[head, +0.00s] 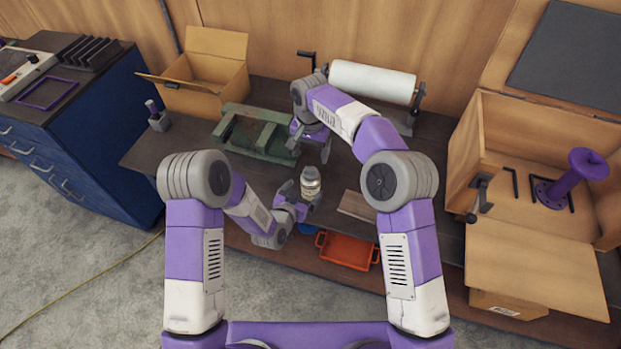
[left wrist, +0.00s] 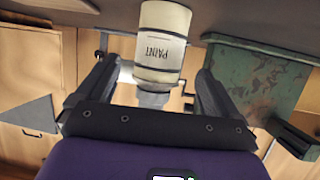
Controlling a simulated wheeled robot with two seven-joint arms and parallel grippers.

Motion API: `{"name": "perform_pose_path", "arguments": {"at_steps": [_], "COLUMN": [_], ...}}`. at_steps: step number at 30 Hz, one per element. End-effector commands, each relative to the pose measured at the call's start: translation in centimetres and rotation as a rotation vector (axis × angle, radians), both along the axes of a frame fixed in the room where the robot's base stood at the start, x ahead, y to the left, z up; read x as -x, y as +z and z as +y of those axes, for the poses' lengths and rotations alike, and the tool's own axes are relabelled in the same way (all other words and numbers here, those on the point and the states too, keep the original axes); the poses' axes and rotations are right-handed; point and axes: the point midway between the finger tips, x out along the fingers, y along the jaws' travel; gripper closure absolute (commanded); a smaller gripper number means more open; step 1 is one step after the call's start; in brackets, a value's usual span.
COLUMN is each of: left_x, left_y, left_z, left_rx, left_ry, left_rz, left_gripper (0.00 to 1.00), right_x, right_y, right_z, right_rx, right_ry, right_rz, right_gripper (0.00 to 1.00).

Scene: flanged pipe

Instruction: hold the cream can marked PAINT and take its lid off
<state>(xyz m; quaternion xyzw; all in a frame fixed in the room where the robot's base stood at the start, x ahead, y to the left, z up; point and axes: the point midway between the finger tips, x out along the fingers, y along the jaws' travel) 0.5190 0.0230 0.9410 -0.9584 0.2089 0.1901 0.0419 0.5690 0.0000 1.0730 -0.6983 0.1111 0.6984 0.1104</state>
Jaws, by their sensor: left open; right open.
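The cream can marked PAINT (head: 311,183) stands upright on the dark bench in the head view. It also shows upside down in the left wrist view (left wrist: 160,45), with its label toward that camera and a grey lid end (left wrist: 153,97) lowest in the picture. My left gripper (head: 302,195) is open, low at the can, with one finger on each side. In the left wrist view gaps show between fingers and can; contact cannot be told. My right gripper (head: 311,148) is open and empty, behind and above the can, pointing down.
A green vise-like block (head: 258,138) stands behind left of the can. An orange tray (head: 347,250) and a wooden board (head: 356,206) lie at the front right. A white roll (head: 372,82) is behind. An open wooden crate (head: 530,130) holds a purple flanged pipe (head: 575,178).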

Motion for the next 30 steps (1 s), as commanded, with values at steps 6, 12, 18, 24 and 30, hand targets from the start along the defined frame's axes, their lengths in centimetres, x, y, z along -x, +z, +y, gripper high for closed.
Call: {"name": "perform_pose_path", "arguments": {"at_steps": [6, 12, 18, 24, 30], "left_x": [-2.8, -4.4, -5.0, -5.0, -4.9], "left_y": [-1.3, -2.1, -2.3, -2.3, -2.3], "left_z": [-1.3, -2.1, -2.3, -2.3, -2.3], "left_rx": [0.001, 0.001, 0.0, 0.001, 0.001], "left_ry": [-0.001, -0.001, 0.0, 0.001, 0.001], "left_rz": [0.001, 0.001, 0.001, 0.002, 0.002], "left_gripper": [0.06, 0.06, 0.06, 0.07, 0.38], "right_x": [0.0, 0.0, 0.0, 0.0, 0.0], "right_y": [0.0, 0.0, 0.0, 0.0, 0.0], "right_z": [0.0, 0.0, 0.0, 0.0, 0.0], "right_rx": [0.0, -0.001, -0.001, -0.001, -0.001], "right_ry": [0.0, 0.0, 0.001, 0.0, 0.0], "right_rz": [0.0, 0.0, 0.001, 0.001, 0.0], "right_gripper": [0.22, 0.22, 0.22, 0.22, 0.22]}}
